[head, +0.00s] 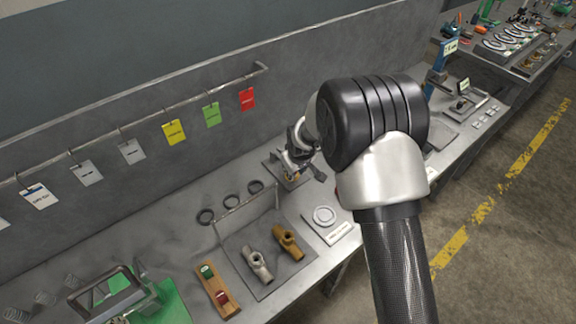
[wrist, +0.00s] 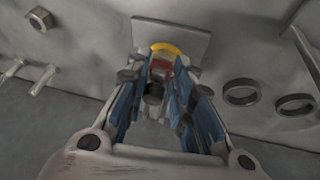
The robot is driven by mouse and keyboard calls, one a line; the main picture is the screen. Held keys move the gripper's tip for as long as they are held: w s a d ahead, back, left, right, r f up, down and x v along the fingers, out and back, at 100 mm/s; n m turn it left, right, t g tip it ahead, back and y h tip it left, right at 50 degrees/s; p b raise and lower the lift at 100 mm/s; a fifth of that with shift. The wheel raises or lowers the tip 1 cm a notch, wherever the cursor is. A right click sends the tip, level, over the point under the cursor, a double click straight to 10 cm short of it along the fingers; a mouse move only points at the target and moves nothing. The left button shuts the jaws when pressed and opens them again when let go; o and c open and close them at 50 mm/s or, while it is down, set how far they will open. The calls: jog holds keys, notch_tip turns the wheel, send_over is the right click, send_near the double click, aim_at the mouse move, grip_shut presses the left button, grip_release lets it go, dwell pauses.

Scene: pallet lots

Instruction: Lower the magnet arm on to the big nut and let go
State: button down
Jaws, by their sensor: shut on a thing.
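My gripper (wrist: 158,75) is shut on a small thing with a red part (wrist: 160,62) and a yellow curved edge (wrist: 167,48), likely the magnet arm. The fingers and their blue pads hide most of it. Behind it lies a flat grey plate (wrist: 185,33). In the head view my gripper (head: 303,168) is low over the bench by the back wall, with a bit of yellow below it. A hex nut (wrist: 38,20) lies apart at the upper left of the wrist view. Whether it is the big nut, or another is hidden under the gripper, I cannot tell.
Black rings (wrist: 240,92) lie right of my gripper in the wrist view, and bolts (wrist: 40,80) lie left. Tags hang from a wall rail (head: 150,93).

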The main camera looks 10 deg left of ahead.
jog(key=shift+s+d+f, duration=0.25)
jog(key=shift+s+f, duration=0.05)
jog(key=shift+f, duration=0.15)
jog(key=c, duration=1.8)
grip_release()
jog(key=o, duration=0.3)
jog(key=shift+w, duration=0.15)
jog(key=shift+a+r, duration=0.1)
jog(key=shift+r, duration=0.55)
jog(key=v, duration=1.1)
jog(key=shift+s+d+f, duration=0.1)
jog(key=shift+s+d, duration=0.1)
jog(key=shift+s, duration=0.05)
